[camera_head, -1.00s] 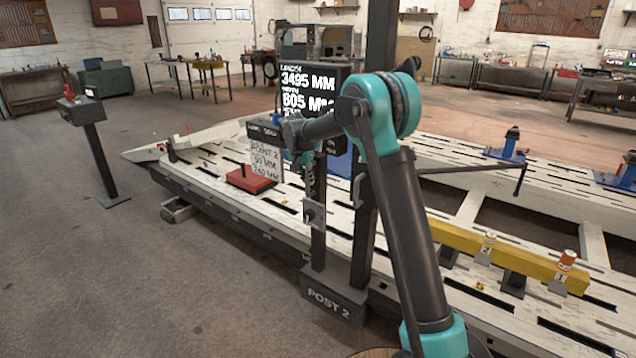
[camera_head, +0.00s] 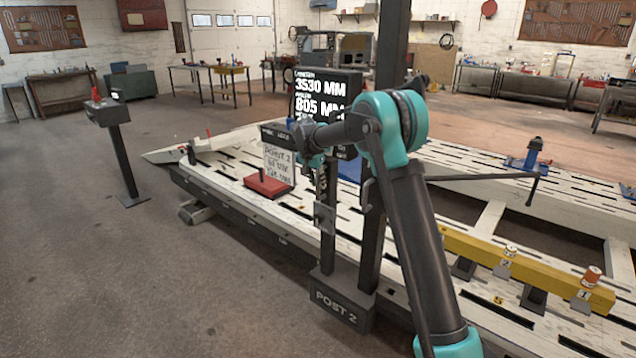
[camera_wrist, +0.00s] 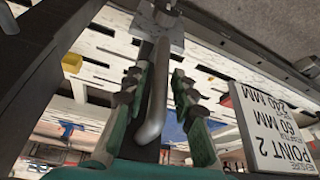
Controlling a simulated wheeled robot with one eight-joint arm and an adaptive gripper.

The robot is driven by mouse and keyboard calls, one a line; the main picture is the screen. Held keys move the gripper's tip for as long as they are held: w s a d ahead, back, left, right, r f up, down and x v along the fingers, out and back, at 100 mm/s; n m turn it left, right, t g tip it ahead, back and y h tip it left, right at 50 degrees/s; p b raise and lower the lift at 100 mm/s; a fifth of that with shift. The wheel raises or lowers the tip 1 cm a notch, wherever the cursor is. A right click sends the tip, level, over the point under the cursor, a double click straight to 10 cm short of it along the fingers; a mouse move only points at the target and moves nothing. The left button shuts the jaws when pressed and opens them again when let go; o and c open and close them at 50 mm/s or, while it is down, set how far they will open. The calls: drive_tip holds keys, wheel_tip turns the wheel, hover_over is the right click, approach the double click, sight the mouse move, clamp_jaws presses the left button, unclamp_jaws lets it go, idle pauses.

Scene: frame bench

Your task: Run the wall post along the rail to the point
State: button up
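The wall post (camera_head: 327,225) stands upright on a dark foot labelled POST 2, beside the white slotted bench. Its screen (camera_head: 325,98) reads 3530 MM and 805 MM, with smaller text I cannot read. My gripper (camera_head: 318,160) is at the post's upper part, partly hidden by my arm. In the wrist view, the gripper's green fingers (camera_wrist: 160,80) lie on both sides of a grey bent handle (camera_wrist: 155,105), close to it. A white card reading POINT 2, 60 MM, 240 MM (camera_wrist: 272,130) is at the right; it stands by a red block (camera_head: 268,185) in the head view.
The white bench (camera_head: 225,180) runs along the post's track. A yellow beam (camera_head: 530,265) with numbered tags lies on its near right. A dark pedestal (camera_head: 122,150) stands at the left. The floor at the front left is clear.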

drive_tip(key=shift+o, duration=0.5)
drive_tip(key=v, duration=1.2)
drive_tip(key=s+d+f+n, duration=0.1)
drive_tip(key=s+d+f, duration=0.2)
drive_tip(key=s+d, duration=0.65)
drive_tip(key=s+d+f+n, duration=0.1)
drive_tip(key=s+d+f, duration=0.2)
drive_tip(key=s+d, duration=0.65)
drive_tip(key=s+d+f+n, duration=0.1)
drive_tip(key=s+d+f, duration=0.2)
drive_tip(key=s, duration=0.5)
drive_tip(key=s+d+f+n+y, duration=0.1)
drive_tip(key=s+d+f, duration=0.3)
drive_tip(key=s+f, duration=0.2)
drive_tip(key=s+d+f+n, duration=0.1)
drive_tip(key=s+d+f, duration=0.3)
drive_tip(key=s, duration=0.7)
drive_tip(key=shift+d+f+y, duration=0.15)
drive_tip(key=shift+f+y, duration=0.2)
drive_tip(key=shift+y, duration=0.05)
drive_tip(key=shift+w, duration=0.1)
